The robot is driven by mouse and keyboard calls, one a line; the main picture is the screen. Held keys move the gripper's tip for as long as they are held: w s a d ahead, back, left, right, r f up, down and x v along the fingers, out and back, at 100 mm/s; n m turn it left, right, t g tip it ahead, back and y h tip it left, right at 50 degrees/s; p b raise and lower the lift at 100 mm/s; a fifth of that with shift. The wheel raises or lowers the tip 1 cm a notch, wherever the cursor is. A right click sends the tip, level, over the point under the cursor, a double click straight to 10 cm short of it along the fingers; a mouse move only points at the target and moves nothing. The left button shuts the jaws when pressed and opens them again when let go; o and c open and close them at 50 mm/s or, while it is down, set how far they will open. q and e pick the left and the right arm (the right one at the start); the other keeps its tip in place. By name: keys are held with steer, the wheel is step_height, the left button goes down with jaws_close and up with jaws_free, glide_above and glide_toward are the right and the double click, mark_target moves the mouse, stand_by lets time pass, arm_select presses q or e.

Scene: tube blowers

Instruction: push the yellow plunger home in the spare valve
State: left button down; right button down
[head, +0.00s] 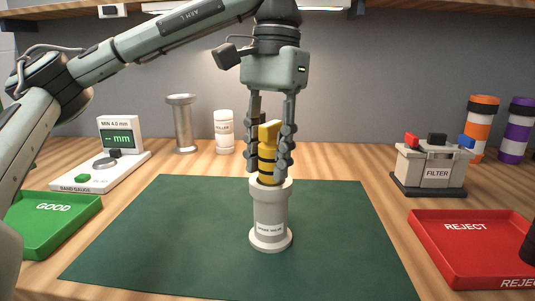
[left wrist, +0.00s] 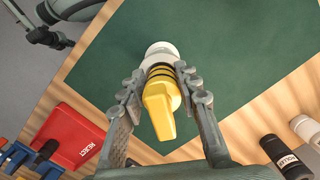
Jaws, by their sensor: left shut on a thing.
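The spare valve (head: 270,215) is a white flanged cylinder standing upright on the green mat (head: 150,240). The yellow plunger (head: 268,150), with black rings and a flat tab on top, stands in the valve's mouth with its upper part and rings showing above the rim. My left gripper (head: 269,155) points down from above and is shut on the plunger, one finger on each side. The left wrist view shows the yellow tab (left wrist: 160,105) between the fingers, with the white valve body (left wrist: 160,50) beyond it.
A green GOOD tray (head: 48,230) and a band gauge (head: 95,172) stand at left. A red REJECT tray (head: 470,265) and a filter box (head: 435,170) stand at right. The mat around the valve is clear.

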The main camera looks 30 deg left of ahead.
arm_select(q)
steer(key=shift+f+b, duration=0.35)
steer(key=shift+f, duration=0.35)
steer(key=c, duration=1)
jaws_free()
steer(key=r, duration=0.4)
steer(key=w+r, duration=0.1)
steer(key=r, duration=0.7)
steer(key=shift+w+d, duration=0.1)
steer(key=shift+w, duration=0.1)
